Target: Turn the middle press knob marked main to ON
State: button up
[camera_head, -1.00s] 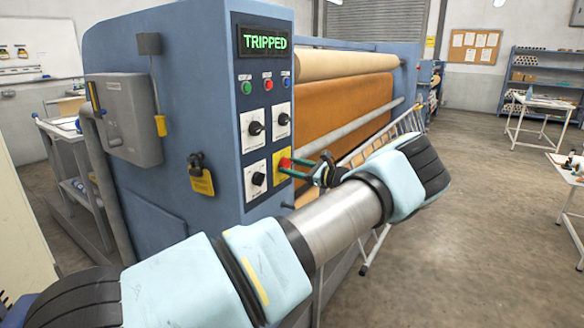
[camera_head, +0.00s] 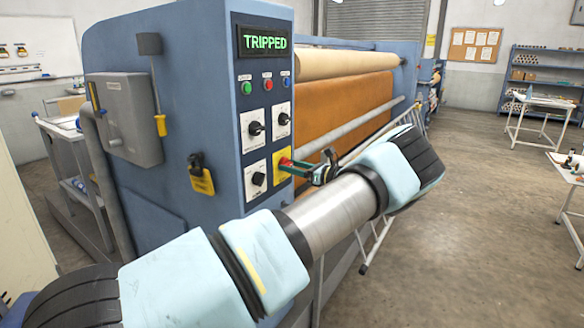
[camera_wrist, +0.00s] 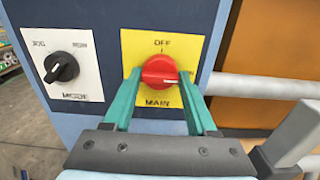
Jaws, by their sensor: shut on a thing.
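The main knob (camera_wrist: 160,72) is red and sits on a yellow plate (camera_wrist: 187,43) with OFF printed above it and MAIN below. A pale mark shows on the knob's lower right. The display (camera_head: 264,42) reads TRIPPED in green.
A white MODE knob plate (camera_wrist: 62,70) is left of the yellow plate. Other black knobs (camera_head: 255,128) and small coloured buttons (camera_head: 267,85) are on the panel. A grey bar (camera_wrist: 260,87) runs close on the right. A padlock with a yellow tag (camera_head: 202,181) hangs left of the panel.

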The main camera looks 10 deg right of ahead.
jog(key=o, duration=1.4)
jog(key=shift+c, duration=0.2)
jog(key=b+v, duration=0.3)
jog(key=v, duration=0.7)
jog(key=shift+s+d, duration=0.3)
